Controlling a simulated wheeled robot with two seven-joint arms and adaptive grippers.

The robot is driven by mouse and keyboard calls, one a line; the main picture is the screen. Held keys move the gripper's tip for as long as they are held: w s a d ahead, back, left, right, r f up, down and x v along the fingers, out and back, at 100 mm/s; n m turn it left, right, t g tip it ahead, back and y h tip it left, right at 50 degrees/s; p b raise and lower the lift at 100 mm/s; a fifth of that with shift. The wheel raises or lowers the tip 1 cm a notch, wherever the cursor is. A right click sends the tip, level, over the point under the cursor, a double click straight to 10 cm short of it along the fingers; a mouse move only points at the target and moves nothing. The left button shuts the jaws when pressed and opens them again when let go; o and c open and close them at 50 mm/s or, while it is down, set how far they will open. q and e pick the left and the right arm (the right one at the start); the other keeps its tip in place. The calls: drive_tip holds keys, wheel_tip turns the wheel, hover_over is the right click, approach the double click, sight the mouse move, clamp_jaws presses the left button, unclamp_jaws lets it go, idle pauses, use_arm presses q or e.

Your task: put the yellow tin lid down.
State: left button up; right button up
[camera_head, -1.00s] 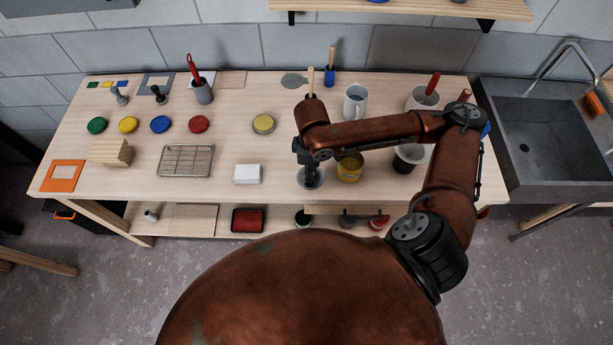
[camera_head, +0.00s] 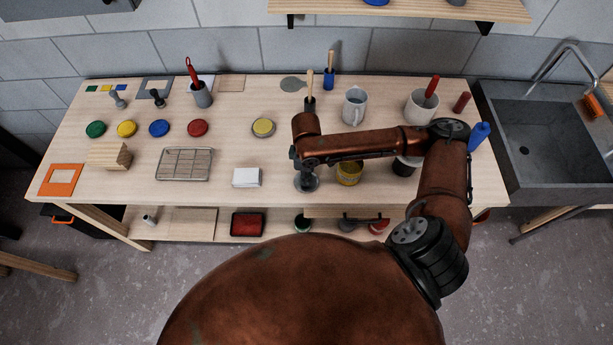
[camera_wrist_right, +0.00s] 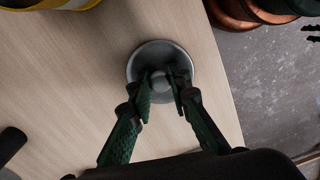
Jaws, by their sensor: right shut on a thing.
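My right gripper (camera_head: 305,175) points down near the front of the bench. Its fingers, in the right wrist view (camera_wrist_right: 161,86), are shut on the small knob of a round grey metal lid (camera_wrist_right: 158,52), which I take to be the yellow tin lid. In the head view the lid (camera_head: 312,187) lies flat, at or very near the bench top; I cannot tell whether it touches. The yellow tin (camera_head: 349,174) stands just right of it, partly behind my arm. My left gripper is not in view.
A white block (camera_head: 246,177) lies left of the lid, and a wire rack (camera_head: 184,164) further left. A dark pot (camera_head: 403,168) stands right of the yellow tin. The bench (camera_head: 280,205) ends a little in front of the lid. Bare wood lies between block and lid.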

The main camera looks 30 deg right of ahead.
drive_tip(key=shift+f, duration=0.1)
drive_tip(key=o, duration=0.9)
drive_tip(key=shift+o, duration=0.2)
wheel_tip(320, 180, up, 12)
drive_tip(key=shift+p, duration=0.4)
